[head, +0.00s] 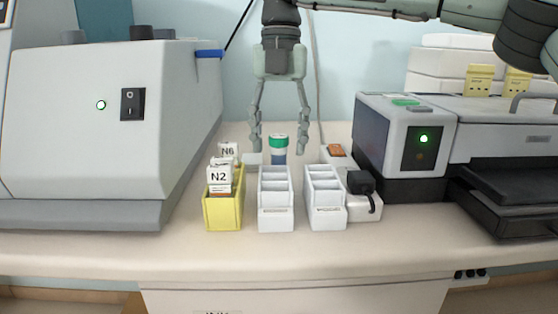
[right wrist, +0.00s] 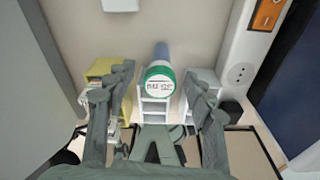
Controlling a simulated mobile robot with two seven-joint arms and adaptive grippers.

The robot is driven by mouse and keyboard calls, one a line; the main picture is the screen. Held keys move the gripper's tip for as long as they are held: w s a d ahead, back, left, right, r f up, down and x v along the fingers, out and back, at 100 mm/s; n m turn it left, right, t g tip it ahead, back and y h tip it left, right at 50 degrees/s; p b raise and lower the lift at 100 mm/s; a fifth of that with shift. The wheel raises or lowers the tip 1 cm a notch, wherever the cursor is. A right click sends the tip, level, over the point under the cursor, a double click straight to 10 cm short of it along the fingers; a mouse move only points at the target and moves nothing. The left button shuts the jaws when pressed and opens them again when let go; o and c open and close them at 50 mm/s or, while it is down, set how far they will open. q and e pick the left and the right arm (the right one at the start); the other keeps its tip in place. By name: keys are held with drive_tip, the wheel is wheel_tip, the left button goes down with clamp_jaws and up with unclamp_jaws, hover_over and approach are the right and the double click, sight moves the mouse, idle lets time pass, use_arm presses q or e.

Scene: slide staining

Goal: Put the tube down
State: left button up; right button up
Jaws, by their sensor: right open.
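The tube (head: 279,156) is blue with a green cap and stands upright behind the middle white rack; the rack hides its foot. In the right wrist view the tube (right wrist: 161,80) shows from above, with a white label on its green-rimmed cap. My right gripper (head: 279,140) points down with its fingers spread wide, one on each side of the tube. Neither finger appears to touch it. My left gripper is out of view.
A yellow rack (head: 223,212) holds slide packets labelled N2 and N6. Two white racks (head: 276,218) (head: 327,217) stand to its right. A large grey machine (head: 60,130) is at left, a smaller device (head: 405,150) at right. The front counter strip is clear.

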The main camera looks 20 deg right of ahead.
drive_tip(key=shift+c, duration=0.5)
clamp_jaws()
